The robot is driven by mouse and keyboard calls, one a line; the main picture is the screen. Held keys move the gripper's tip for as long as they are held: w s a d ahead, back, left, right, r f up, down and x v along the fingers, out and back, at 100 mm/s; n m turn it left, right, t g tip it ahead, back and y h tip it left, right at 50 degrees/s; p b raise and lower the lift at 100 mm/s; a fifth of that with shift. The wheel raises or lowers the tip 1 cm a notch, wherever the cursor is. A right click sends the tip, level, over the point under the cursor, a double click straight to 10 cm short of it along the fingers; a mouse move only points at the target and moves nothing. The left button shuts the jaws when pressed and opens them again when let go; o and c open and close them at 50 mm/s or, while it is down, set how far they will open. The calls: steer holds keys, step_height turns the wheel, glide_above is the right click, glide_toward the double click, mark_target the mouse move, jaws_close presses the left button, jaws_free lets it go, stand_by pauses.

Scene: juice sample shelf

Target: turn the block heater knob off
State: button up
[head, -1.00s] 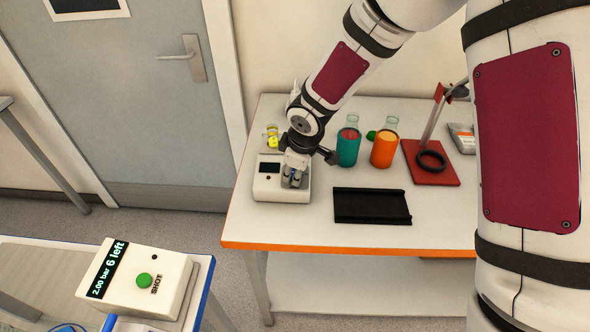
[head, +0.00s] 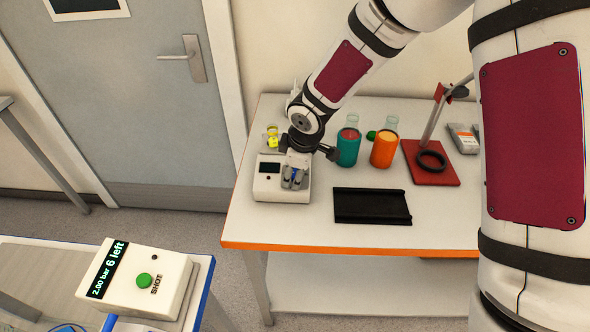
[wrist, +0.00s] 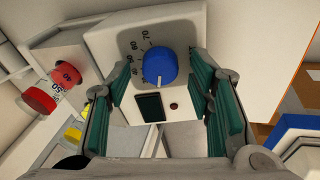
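The block heater (head: 270,190) is a white box with a dark display, at the left front of the far table. In the wrist view its panel (wrist: 185,30) carries a round blue knob (wrist: 160,64) beside a scale with marks up to 70. A pale mark on the knob points towards the display side. A small dark red light sits beside the display (wrist: 149,107). My gripper (head: 295,180) points down over the heater's right part. In the wrist view its green-padded fingers (wrist: 162,82) are apart on either side of the knob, with gaps visible; I see no contact.
A teal bottle (head: 348,148), an orange bottle (head: 384,151) and a red stand base (head: 432,172) stand to the right. A black tray (head: 372,206) lies in front. Red-lidded containers (wrist: 52,88) show left of the heater in the wrist view.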

steer(key=shift+r, duration=0.15)
steer(key=v, duration=1.1)
steer(key=shift+s+r, duration=0.25)
steer(key=shift+r, duration=0.05)
steer(key=s+d+r+m+t+h, duration=0.1)
steer(key=s+d+r+m+h, duration=0.2)
steer(key=s+d+r+m, duration=1)
steer(key=s+d, duration=0.1)
steer(key=s, duration=0.3)
steer(key=s+d+r+m+t+y, duration=0.1)
steer(key=s+d+r+m, duration=0.1)
steer(key=s, duration=0.4)
steer(key=d+r, duration=0.1)
steer(key=d, duration=0.1)
steer(key=shift+d+r+m, duration=0.15)
steer(key=shift+d+m, duration=0.15)
steer(key=shift+m, duration=0.1)
